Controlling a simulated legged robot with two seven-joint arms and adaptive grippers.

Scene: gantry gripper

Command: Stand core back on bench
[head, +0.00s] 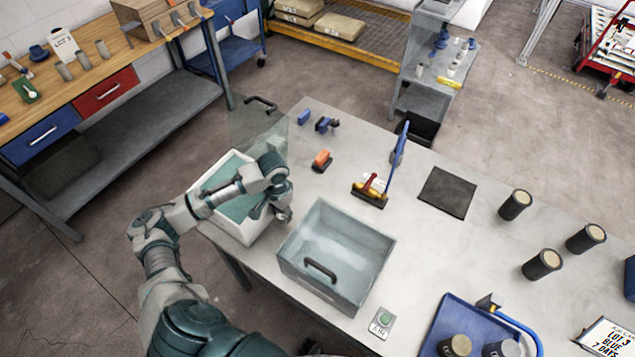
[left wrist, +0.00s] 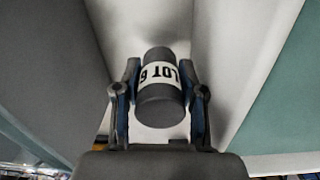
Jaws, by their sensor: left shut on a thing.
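A dark grey cylindrical core (left wrist: 160,88) with a white LOT 6 label is between the fingers of my left gripper (left wrist: 160,105), which is shut on it. In the head view my left gripper (head: 272,208) is at the right side of the white tub (head: 237,236) of teal liquid, and the core is hidden there. The grey bench (head: 420,245) carries several dark cores with pale tops, such as one (head: 515,205) at the right. My right gripper is not in view.
A clear grey bin (head: 335,255) with a black handle stands right of the tub. A blue tray (head: 450,312) with cores is front right. Clear bench surface lies around the mat.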

